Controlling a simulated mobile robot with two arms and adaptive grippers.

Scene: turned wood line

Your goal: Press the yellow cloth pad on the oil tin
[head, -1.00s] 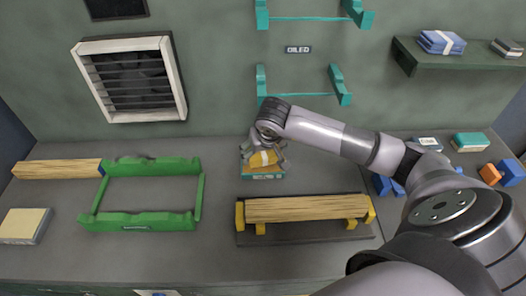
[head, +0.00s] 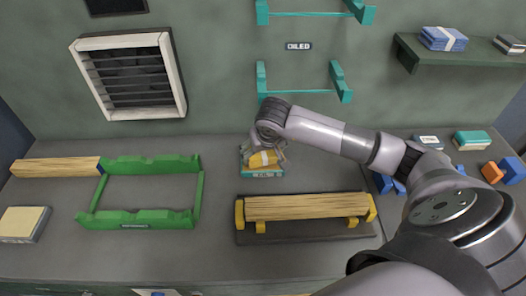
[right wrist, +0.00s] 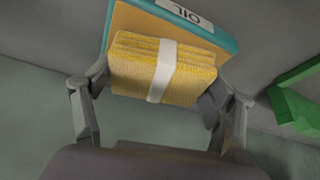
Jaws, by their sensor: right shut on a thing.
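The yellow cloth pad (head: 262,159), with a white band around it, is between the fingers of my right gripper (head: 266,154). In the right wrist view the pad (right wrist: 190,72) fills the gap between both fingers, and the right gripper (right wrist: 162,95) is shut on it. The teal oil tin (head: 262,174) is directly beneath the pad on the bench. Its "OIL" label and teal rim (right wrist: 225,38) show past the pad in the right wrist view, with an orange-tan surface inside the rim. I cannot tell whether the pad touches that surface. My left gripper is not in view.
A wooden piece (head: 300,207) lies on yellow supports in front of the tin. A green frame (head: 150,219) stands to the left, with another wooden piece (head: 55,168) at its far left corner. Blue blocks (head: 384,184) lie to the right, near my arm.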

